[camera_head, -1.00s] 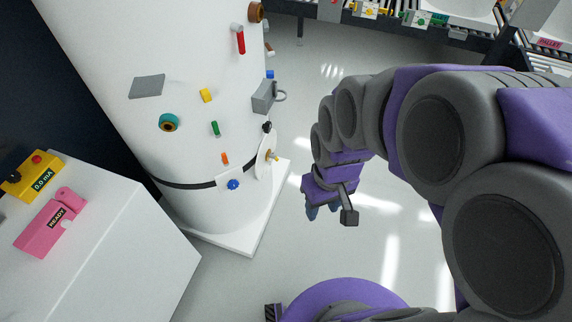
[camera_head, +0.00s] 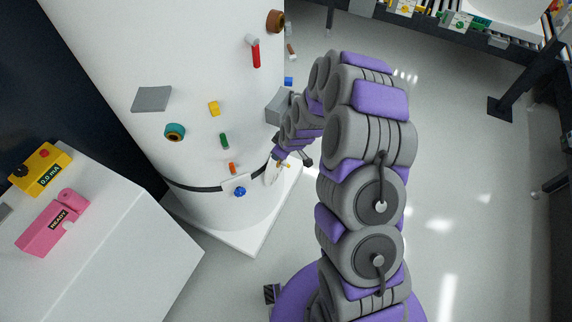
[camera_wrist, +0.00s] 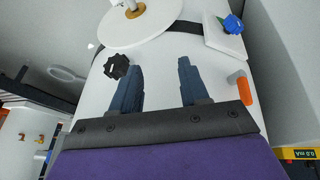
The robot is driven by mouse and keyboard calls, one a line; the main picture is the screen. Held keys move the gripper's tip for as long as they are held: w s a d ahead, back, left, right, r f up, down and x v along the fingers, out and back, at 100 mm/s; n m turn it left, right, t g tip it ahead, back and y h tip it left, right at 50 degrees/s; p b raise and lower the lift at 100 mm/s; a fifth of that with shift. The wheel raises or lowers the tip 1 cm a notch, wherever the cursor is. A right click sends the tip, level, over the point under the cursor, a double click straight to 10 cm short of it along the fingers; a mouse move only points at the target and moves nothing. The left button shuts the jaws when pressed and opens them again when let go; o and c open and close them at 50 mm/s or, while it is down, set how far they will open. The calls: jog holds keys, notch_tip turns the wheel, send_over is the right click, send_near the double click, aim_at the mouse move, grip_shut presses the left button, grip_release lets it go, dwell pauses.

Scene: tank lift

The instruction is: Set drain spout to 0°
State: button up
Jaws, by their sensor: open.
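The white tank (camera_head: 190,80) stands at the left of the head view. Low on its right side is a white disc (camera_head: 270,174) with a small brass-coloured fitting (camera_head: 285,165), which may be the drain spout. In the wrist view the disc (camera_wrist: 112,30) and the brass fitting (camera_wrist: 135,11) show at the top, beyond my fingertips. My gripper (camera_wrist: 159,65) is open and empty, with its fingers towards the tank wall. A black knob (camera_wrist: 116,66) lies just left of the left fingertip. In the head view my arm partly hides this area, and the spout's angle cannot be read.
A blue knob (camera_wrist: 233,24) on a white plate and an orange peg (camera_wrist: 241,89) are right of my fingers. A grey box (camera_head: 279,106) sticks out above my gripper. A white cabinet (camera_head: 110,240) stands at left. The floor at right is clear.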

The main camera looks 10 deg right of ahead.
aim_at(288, 165)
jog(key=w+d+f+n+t+h+p, duration=0.1)
jog(key=d+f, duration=0.2)
jog(key=f, duration=0.5)
jog(key=w+d+f+n+t, duration=0.1)
jog(key=w+d+f+n, duration=0.15)
jog(key=f, duration=0.55)
jog(key=shift+m, duration=0.55)
jog(key=b+x, duration=0.2)
jog(key=x, duration=0.3)
jog(key=b+x, duration=0.2)
jog(key=x, duration=0.3)
jog(key=d+b+x, duration=0.1)
jog(key=b+x, duration=0.1)
jog(key=x, duration=0.3)
jog(key=shift+f, duration=0.3)
jog(key=shift+w+a+f+b, duration=0.25)
jog(key=shift+w+f+b, duration=0.05)
jog(key=shift+w+f, duration=0.1)
grip_shut()
